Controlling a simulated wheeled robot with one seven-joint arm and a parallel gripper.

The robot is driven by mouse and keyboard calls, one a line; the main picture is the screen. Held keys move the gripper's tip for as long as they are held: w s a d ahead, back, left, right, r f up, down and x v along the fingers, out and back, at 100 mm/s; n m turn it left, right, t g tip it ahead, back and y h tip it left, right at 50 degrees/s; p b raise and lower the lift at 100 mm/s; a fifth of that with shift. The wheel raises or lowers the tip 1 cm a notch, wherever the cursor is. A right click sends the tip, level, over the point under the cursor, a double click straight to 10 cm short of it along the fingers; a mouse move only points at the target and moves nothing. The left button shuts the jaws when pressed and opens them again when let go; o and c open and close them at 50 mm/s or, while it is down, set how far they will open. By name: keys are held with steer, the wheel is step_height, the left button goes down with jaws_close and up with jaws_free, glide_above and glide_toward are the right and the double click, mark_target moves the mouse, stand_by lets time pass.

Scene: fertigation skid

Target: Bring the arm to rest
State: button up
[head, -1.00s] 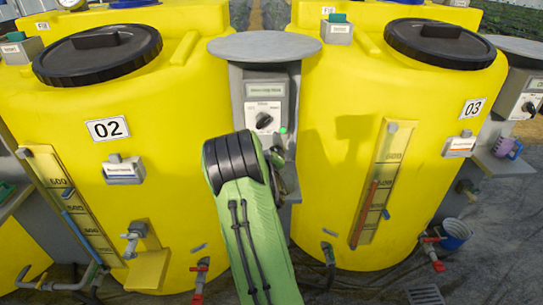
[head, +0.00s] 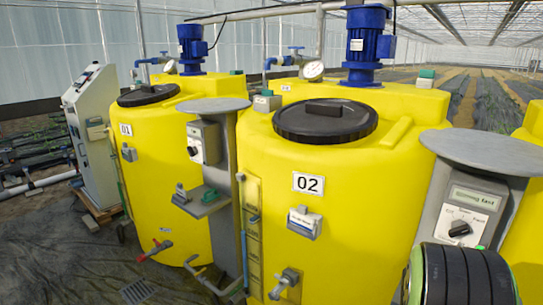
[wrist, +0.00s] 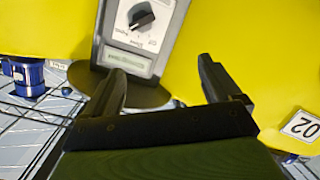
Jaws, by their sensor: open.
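My gripper (wrist: 163,82) shows in the wrist view with its two fingers apart and nothing between them. A grey control box with a round black knob (wrist: 141,17) stands beyond the fingertips, upside down in that view; the gap between fingers and box is hard to judge. In the head view the same control box (head: 471,215) is at the right, under a round grey top plate. Part of my arm (head: 462,275), dark and ribbed with green, is at the lower right in front of this box. The gripper itself is outside the head view.
Yellow tank 02 (head: 350,235) is in the middle and yellow tank 01 (head: 165,195) to its left. A second control box (head: 204,142) stands between them, with a grey shelf (head: 202,201) below. Taps stick out low on both tanks. Dark ground at the lower left is mostly clear.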

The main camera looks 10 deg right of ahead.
steer(key=s+a+r+y+p, duration=0.1)
steer(key=s+a+r+y, duration=0.15)
steer(key=a, duration=0.45)
steer(key=s+a+r+y+p, duration=0.1)
steer(key=a+r+y, duration=0.15)
steer(key=a, duration=0.35)
steer(key=s+a+r+y+p, duration=0.2)
steer(key=a+r, duration=0.2)
steer(key=a, duration=0.3)
steer(key=s+a+n+g+y+p, duration=0.2)
steer(key=s+a+n+g+y, duration=0.1)
steer(key=s+a, duration=1.1)
steer(key=s+g+y, duration=0.1)
steer(key=s, duration=0.3)
steer(key=shift+r+g+y, duration=0.25)
steer(key=shift+g+y, duration=0.05)
steer(key=shift+g, duration=0.1)
stand_by(3.8)
